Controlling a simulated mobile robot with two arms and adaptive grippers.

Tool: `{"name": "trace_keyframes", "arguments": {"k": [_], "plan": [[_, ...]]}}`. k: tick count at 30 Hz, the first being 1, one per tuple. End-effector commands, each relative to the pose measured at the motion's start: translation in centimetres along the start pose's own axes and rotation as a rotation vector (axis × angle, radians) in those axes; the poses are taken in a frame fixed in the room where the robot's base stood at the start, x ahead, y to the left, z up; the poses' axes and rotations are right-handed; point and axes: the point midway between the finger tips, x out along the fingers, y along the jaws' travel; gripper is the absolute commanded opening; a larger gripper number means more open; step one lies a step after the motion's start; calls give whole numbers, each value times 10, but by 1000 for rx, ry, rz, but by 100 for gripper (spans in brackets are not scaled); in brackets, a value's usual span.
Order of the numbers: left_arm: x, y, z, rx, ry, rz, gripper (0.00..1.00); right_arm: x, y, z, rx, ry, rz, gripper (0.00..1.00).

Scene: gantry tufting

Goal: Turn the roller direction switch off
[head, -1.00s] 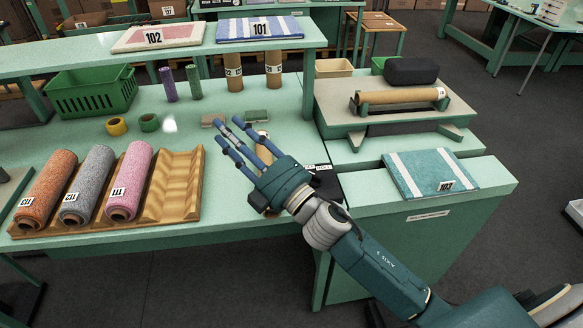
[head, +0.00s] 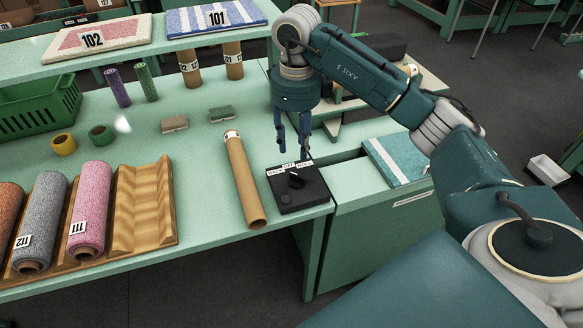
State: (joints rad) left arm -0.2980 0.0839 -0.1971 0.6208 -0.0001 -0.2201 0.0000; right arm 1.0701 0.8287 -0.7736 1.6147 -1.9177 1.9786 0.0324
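The roller direction switch is a black box (head: 310,196) at the front right corner of the green table. A dark rotary knob (head: 296,181) sits on its top, behind it a row of small white labels, the middle one reading OFF. The knob seems to point toward the labels, but its exact setting is too small to tell. My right gripper (head: 293,154) hangs fingers down just above and behind the box, fingers apart with nothing between them. It appears clear of the knob. My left gripper is out of view.
A cardboard tube (head: 243,182) lies just left of the box. Two small brushes (head: 221,114) lie behind it. A wooden rack (head: 146,205) with carpet rolls is at the left. A blue-green carpet sample (head: 391,162) lies to the right. A raised shelf (head: 150,43) runs along the back.

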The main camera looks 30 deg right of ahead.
Motion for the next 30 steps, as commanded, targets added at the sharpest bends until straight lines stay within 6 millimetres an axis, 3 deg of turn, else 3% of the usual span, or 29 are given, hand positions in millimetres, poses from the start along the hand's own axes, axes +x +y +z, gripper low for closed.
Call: {"name": "trace_keyframes", "arguments": {"k": [16,21,29,30], "plan": [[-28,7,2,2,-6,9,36,90,3,0,-2,1,7,36],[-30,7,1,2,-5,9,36,102,3,1,-4,-2,5,36],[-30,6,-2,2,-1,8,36,104,3,1,-4,-3,5,36],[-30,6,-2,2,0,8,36,104,3,1,-4,-2,5,32]]}}
